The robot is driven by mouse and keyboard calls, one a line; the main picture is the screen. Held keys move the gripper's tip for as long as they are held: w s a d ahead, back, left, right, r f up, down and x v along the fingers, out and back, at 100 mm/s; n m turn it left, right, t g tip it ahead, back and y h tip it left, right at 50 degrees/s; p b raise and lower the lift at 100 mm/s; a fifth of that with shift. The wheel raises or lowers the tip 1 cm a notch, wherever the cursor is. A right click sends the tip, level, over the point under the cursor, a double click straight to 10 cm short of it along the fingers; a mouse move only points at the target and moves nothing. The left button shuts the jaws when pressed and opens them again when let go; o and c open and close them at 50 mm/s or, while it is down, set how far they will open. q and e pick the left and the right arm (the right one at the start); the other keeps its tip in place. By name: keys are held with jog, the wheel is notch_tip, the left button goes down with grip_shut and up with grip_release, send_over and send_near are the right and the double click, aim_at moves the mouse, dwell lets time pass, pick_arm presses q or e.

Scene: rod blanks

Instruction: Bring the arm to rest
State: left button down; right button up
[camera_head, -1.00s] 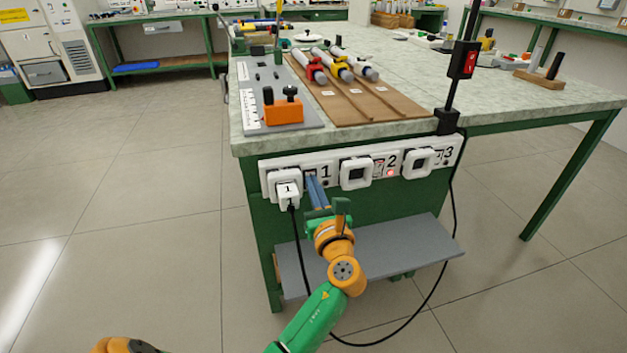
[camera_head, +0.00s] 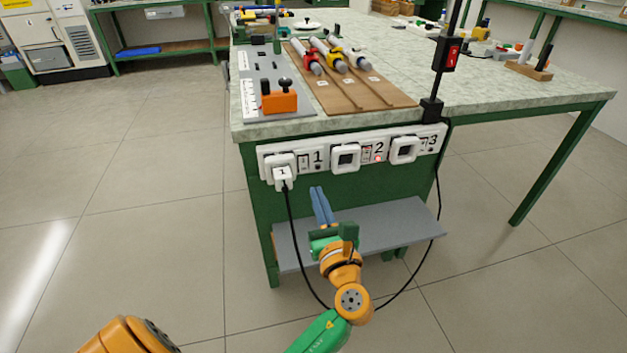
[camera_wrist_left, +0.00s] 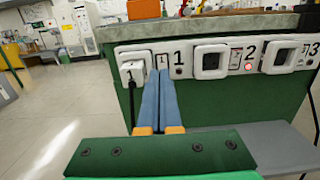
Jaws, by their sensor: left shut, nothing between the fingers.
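My left gripper (camera_head: 317,190) is in front of the green bench end, below the white socket strip (camera_head: 327,163). Its two blue fingers lie together, with nothing between them. In the left wrist view the shut fingers (camera_wrist_left: 164,72) point at the strip near number 1. A white plug (camera_head: 283,177) marked 1 sits in the first socket, and a black cord hangs from it. The fingers are apart from the plug in the head view. Sockets 2 (camera_head: 346,158) and 3 (camera_head: 404,150) are empty. My right gripper is out of view.
A grey shelf (camera_head: 385,226) juts out low beneath the strip, behind my gripper. The black cord (camera_head: 296,245) loops down past my arm and up on the right. On the bench are an orange block (camera_head: 279,101) and a brown board (camera_head: 385,98) with rods. Floor on the left is clear.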

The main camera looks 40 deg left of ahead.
pick_arm(q)
jog(key=shift+r+v, duration=0.25)
jog(key=shift+v, duration=0.85)
